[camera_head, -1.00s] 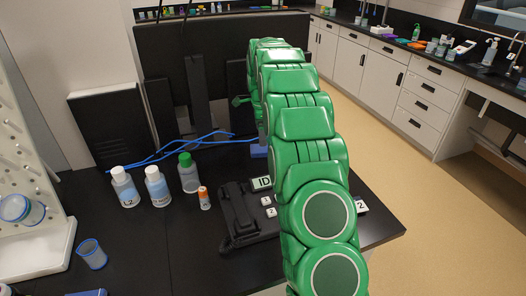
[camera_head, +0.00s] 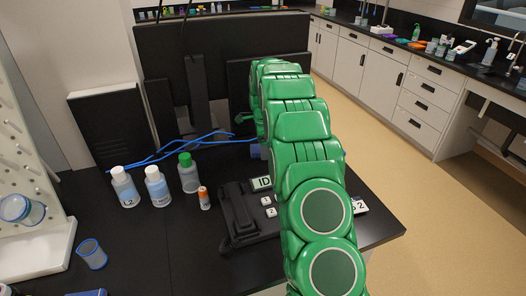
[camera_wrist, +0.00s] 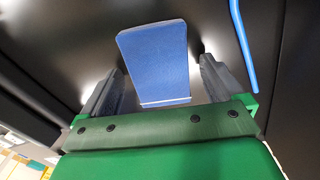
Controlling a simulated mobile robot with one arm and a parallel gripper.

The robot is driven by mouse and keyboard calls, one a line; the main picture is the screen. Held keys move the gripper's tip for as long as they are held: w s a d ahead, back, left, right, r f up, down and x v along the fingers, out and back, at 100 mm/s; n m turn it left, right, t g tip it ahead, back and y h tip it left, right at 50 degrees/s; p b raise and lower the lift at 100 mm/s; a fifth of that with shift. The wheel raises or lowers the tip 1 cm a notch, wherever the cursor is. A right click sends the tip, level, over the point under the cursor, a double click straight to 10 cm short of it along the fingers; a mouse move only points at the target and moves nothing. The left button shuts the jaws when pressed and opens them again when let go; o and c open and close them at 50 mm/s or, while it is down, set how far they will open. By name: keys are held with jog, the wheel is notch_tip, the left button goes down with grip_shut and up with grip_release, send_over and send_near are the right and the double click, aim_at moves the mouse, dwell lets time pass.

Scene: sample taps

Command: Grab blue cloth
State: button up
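The blue cloth (camera_wrist: 155,62) shows in the wrist view as a flat, folded-looking blue block. It lies between and beyond the two fingers of my gripper (camera_wrist: 163,85). The fingers are wide apart, with a gap on each side of the cloth, so the gripper is open and holds nothing. In the head view a small blue patch, likely the cloth (camera_head: 254,151), shows on the black bench at the left edge of my green arm. The arm hides most of it and the gripper's fingers there.
Blue cables (camera_head: 185,143) run across the bench left of my arm; one shows right of the cloth in the wrist view. A desk phone (camera_head: 245,215), several bottles (camera_head: 158,187) and a blue cup (camera_head: 91,254) stand nearby. Dark monitors (camera_head: 220,60) stand behind.

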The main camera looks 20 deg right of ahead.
jog(key=c, duration=1)
jog(key=shift+r, duration=0.15)
jog(key=shift+r, duration=1.55)
jog(key=shift+s+a+r, duration=0.45)
jog(key=shift+s+r, duration=1.15)
jog(key=shift+s, duration=0.7)
jog(key=shift+s+a+r, duration=0.4)
jog(key=shift+s+r, duration=1.2)
jog(key=shift+s, duration=0.65)
jog(key=shift+s+a+r, duration=0.45)
jog(key=shift+s+r, duration=1.15)
jog(key=shift+s, duration=0.7)
